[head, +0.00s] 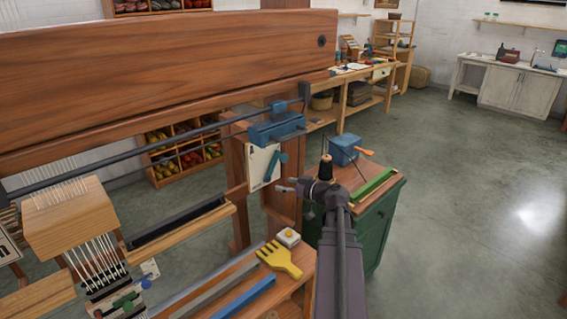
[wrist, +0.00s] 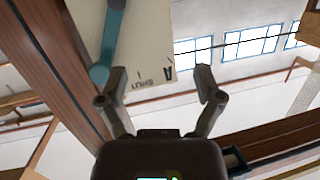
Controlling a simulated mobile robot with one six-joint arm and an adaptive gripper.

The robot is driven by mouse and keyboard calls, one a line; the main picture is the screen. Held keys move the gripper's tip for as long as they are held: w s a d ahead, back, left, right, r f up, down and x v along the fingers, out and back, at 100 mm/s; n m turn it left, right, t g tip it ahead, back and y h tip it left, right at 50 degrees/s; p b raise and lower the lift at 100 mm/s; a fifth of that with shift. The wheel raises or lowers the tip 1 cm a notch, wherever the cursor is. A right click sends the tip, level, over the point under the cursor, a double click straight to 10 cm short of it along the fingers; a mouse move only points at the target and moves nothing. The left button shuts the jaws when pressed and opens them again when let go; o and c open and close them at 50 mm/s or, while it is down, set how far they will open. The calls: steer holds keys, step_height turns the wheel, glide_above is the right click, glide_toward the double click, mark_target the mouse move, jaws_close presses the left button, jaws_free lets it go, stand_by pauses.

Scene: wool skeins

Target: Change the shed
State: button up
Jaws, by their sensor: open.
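The large wooden loom (head: 170,62) fills the left of the head view. A white plate (head: 258,170) is fixed to its upright, with a teal lever (head: 277,168) slanting across it. In the wrist view the plate (wrist: 148,45) carries dark lettering, including an "A" and what looks like "SHUT". The lever (wrist: 110,35) ends in a round part near my left fingertip. My gripper (head: 292,186) is open and empty, just right of the plate; its spread fingers also show in the wrist view (wrist: 158,86). I cannot tell whether a finger touches the lever.
A green cabinet (head: 360,240) stands right of the loom, with a blue box (head: 344,150) and a dark thread cone (head: 326,168) on top. A yellow comb (head: 280,260) and a blue bar (head: 245,298) lie on the loom's bench. Open floor (head: 470,200) extends right.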

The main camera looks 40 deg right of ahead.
mark_target(285, 160)
steer(key=s+d+r+m+t+h, duration=0.1)
steer(key=s+d+r+t+h, duration=0.1)
steer(key=d, duration=0.6)
steer(key=shift+s+d+r+t+h+b, duration=0.25)
steer(key=shift+s+h, duration=0.25)
steer(key=shift+s, duration=0.35)
steer(key=shift+w+a, duration=0.1)
steer(key=w, duration=0.9)
steer(key=w+a, duration=0.1)
steer(key=w, duration=0.3)
steer(key=shift+w, duration=0.3)
steer(key=shift+c, duration=0.2)
jaws_close()
